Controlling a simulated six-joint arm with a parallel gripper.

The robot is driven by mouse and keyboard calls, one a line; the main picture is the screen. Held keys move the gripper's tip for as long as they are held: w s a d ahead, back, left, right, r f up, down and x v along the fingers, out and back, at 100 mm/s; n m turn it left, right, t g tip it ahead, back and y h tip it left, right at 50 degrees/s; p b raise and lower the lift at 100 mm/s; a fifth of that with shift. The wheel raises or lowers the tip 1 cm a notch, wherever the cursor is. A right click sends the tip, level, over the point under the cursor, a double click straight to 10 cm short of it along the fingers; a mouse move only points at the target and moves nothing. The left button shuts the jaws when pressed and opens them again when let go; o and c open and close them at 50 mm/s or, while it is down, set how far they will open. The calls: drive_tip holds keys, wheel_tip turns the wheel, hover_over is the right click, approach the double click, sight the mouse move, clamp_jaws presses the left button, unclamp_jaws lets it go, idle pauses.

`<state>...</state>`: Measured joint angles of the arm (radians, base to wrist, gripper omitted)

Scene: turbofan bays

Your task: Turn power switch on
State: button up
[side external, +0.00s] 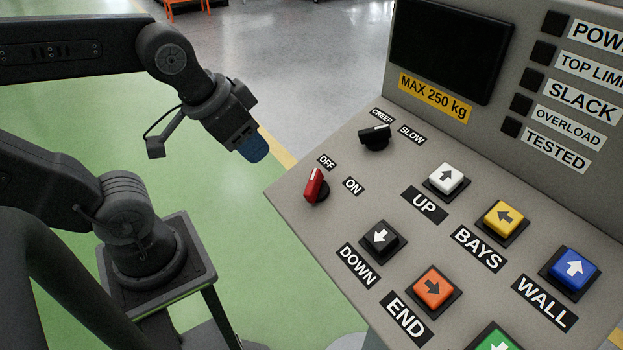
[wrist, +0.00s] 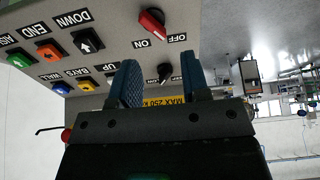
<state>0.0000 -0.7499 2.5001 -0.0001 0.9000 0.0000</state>
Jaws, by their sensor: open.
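The power switch is a red rotary knob (side external: 314,186) on the sloping grey control panel (side external: 295,215), beside the OFF label (side external: 327,161) and ON label (side external: 353,186). In the side view its handle's upper end points toward OFF. The red knob (wrist: 151,22) also shows near the top of the upside-down wrist view. My gripper (side external: 252,147) is up and left of the knob, clear of the panel. In the wrist view its two blue fingers (wrist: 162,82) are apart with nothing between them, and the red knob lies beyond their tips.
A black CREEP/SLOW knob (side external: 375,137) sits above the red knob. Push buttons, including white UP (side external: 446,179) and black DOWN (side external: 381,239), fill the panel to the right. A dark screen (side external: 448,42) stands on the upright section.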

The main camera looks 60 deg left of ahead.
drive_tip(key=n+g+h, duration=0.2)
drive_tip(key=n+g, duration=0.2)
drive_tip(key=n, duration=0.3)
approach(312, 179)
drive_tip(key=x, duration=1)
drive_tip(key=shift+f, duration=0.3)
drive_tip(key=shift+c, duration=0.3)
drive_tip(key=shift+m, duration=0.3)
clamp_jaws()
